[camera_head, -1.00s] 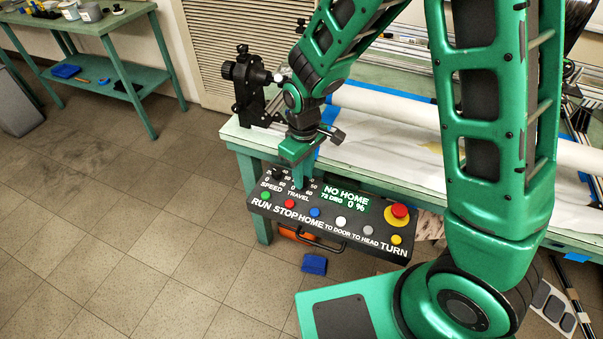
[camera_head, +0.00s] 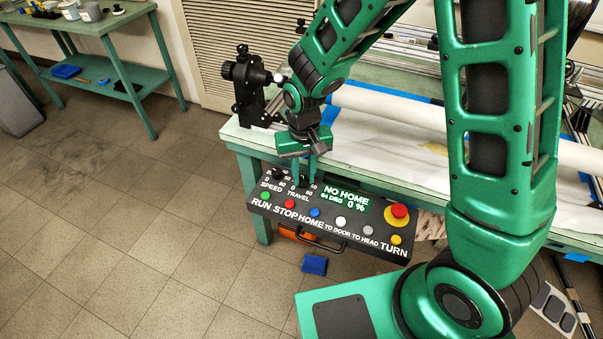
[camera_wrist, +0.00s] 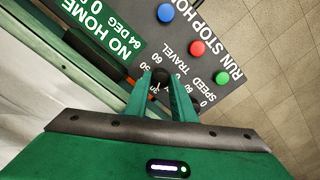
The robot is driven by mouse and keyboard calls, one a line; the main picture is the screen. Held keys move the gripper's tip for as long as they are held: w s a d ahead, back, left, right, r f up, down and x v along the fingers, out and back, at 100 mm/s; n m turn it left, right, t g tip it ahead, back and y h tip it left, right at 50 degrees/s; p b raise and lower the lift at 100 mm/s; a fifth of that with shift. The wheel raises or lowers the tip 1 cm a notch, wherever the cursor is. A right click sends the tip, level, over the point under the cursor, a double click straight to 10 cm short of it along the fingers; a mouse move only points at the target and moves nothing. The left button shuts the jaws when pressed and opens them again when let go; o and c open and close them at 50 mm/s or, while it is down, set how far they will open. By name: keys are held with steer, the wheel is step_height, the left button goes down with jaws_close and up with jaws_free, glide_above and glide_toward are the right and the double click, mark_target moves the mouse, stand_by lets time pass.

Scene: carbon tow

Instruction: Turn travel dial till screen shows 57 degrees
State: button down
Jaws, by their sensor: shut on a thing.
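The black control panel (camera_head: 290,217) hangs at the front edge of the green bench. Its screen (camera_head: 346,198) reads "NO HOME", "64 DEG" and "0 %"; the wrist view also shows 64 DEG on the screen (camera_wrist: 98,33). The travel dial (camera_wrist: 159,77) is a small black knob with a white pointer line, set in a printed scale. My gripper (camera_head: 304,183) points down at the panel over this dial. In the wrist view its two green fingers (camera_wrist: 160,90) are closed on the dial from both sides. In the head view the fingers hide most of the dial.
The speed dial (camera_head: 278,175) is just left of my gripper. Several coloured buttons line the panel's lower edge, with a red emergency stop (camera_head: 399,210) at right. White sheet and a roll (camera_head: 390,105) lie on the bench behind. A blue block (camera_head: 314,264) lies on the floor.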

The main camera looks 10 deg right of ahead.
mark_target(304, 178)
steer(key=shift+w+r, duration=0.1)
steer(key=shift+w, duration=0.15)
steer(key=c, duration=1.5)
jaws_free()
steer(key=shift+d, duration=0.1)
steer(key=shift+s, duration=0.1)
step_height(304, 178, up, 11)
steer(key=shift+f, duration=0.15)
